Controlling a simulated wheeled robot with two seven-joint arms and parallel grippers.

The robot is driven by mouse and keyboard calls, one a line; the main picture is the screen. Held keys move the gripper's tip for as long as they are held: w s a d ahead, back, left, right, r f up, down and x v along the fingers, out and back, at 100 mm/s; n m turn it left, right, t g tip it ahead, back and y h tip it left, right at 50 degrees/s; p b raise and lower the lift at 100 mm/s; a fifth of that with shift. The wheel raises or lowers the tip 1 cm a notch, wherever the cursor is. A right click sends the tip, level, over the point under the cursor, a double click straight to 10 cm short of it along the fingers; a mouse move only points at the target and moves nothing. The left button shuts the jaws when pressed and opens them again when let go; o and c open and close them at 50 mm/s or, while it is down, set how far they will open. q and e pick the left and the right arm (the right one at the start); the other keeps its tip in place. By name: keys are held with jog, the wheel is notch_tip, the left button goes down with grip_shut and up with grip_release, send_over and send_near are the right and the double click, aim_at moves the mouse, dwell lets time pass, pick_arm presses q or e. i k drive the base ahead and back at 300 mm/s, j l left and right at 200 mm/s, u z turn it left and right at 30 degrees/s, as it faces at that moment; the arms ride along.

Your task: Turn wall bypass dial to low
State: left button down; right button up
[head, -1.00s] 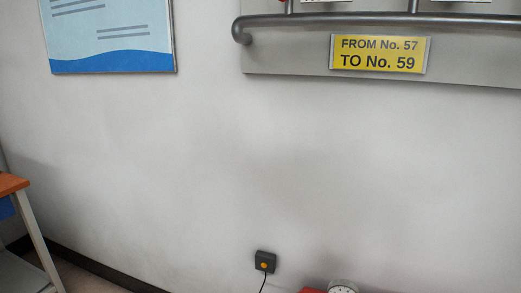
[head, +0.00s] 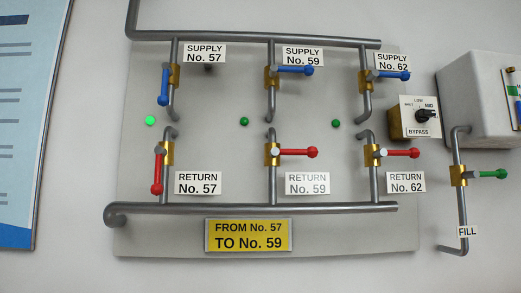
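The bypass dial (head: 424,116) is a black knob on a white plate on the front of a small brass-coloured box (head: 399,124), right of the valve panel. The plate reads BYPASS below the knob. Above it, LOW is at the top, MID at the upper right, and a smaller, hard-to-read word at the upper left. The knob's mark seems to point to the upper right, towards MID, but it is too small to be sure. Neither of my grippers is in view.
A grey panel (head: 220,120) left of the dial carries blue supply and red return valve handles on pipes. A yellow sign (head: 248,235) reads FROM No. 57 TO No. 59. A white box (head: 478,95) and a green-handled FILL valve (head: 490,174) stand close right of the dial.

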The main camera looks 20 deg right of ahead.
aim_at(422, 115)
jog(key=z, duration=1.75)
jog(key=i+j, duration=0.05)
